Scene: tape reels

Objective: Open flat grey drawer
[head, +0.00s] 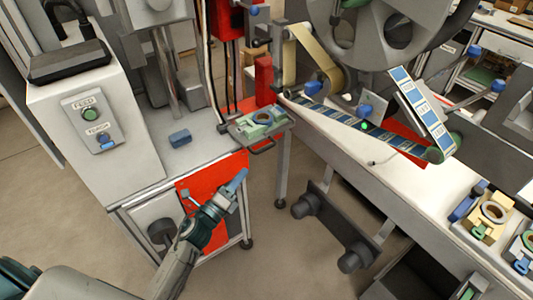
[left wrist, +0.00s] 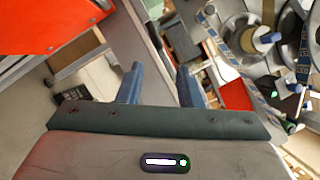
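A flat grey drawer (head: 243,135) with a dark bar handle (head: 263,147) on its front edge sits at the right end of the white workbench in the head view. A green fixture with a blue part (head: 262,118) rests on it. How far the drawer is pulled out I cannot tell. My left gripper (head: 238,178) is below and slightly left of the handle, apart from it, in front of the red panel. In the left wrist view its two blue fingers (left wrist: 160,85) stand apart with nothing between them. My right gripper is not in view.
The white workbench (head: 205,150) has a red panel (head: 190,188) below and a blue block (head: 180,138) on top. A long white counter (head: 400,195) with reels and a label strip runs right.

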